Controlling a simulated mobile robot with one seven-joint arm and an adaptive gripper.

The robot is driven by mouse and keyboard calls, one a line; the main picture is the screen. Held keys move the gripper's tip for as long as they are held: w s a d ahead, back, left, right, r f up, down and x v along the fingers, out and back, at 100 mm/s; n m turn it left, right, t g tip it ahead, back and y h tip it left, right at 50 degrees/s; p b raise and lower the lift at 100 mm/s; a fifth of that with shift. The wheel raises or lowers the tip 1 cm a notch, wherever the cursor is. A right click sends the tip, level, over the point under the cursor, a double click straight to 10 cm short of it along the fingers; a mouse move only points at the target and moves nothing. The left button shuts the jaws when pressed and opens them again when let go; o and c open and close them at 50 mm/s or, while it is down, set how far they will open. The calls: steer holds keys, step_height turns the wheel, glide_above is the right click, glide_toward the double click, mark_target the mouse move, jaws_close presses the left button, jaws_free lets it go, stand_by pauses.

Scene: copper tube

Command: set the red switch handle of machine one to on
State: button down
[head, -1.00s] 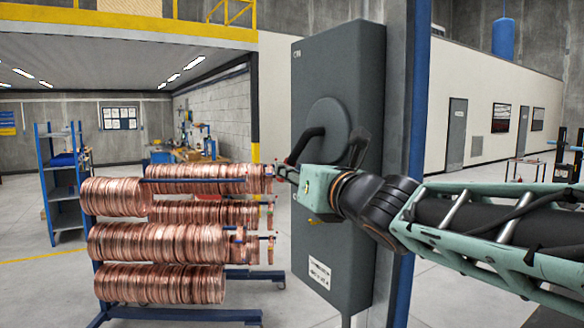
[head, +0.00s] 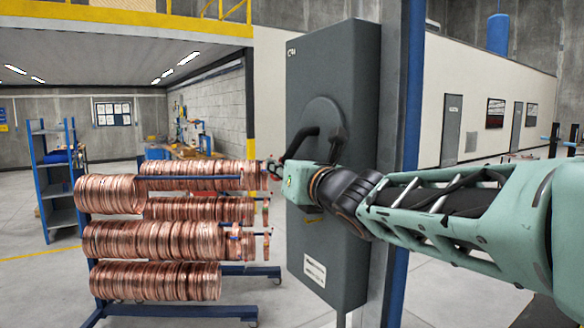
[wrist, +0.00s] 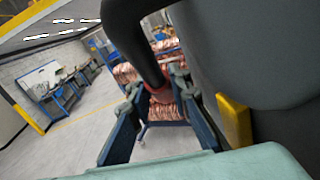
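Machine one's switch is a tall dark grey box (head: 335,230) with a round disc and a bent black lever (head: 302,141). The lever's lower end is red (head: 282,160). My gripper (head: 272,166) is at that end, partly hidden by its own pale green body. In the wrist view the black lever (wrist: 138,45) comes down from the top, and its red end (wrist: 161,95) sits between the two fingers of my gripper (wrist: 158,86). The fingers stand apart on either side of it. A gap shows on the left; contact on the right is unclear.
A rack of copper coils (head: 160,240) stands close on the left of the box. A yellow tab (wrist: 234,122) on the box is close to the right finger. A blue post (head: 410,120) stands behind the box. Open floor lies further left.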

steer(key=shift+f+b, duration=0.15)
steer(key=shift+b, duration=0.45)
steer(key=shift+w+a+t+b, duration=0.1)
steer(key=shift+w+t+b, duration=0.15)
steer(key=shift+b, duration=1.4)
steer(key=shift+w+a+r+t+y+b, duration=0.1)
steer(key=shift+r+t+y+b, duration=0.2)
steer(key=shift+b, duration=0.7)
steer(key=shift+r+b, duration=0.4)
steer(key=shift+b, duration=0.05)
steer(key=c, duration=2)
jaws_free()
steer(key=shift+c, duration=0.2)
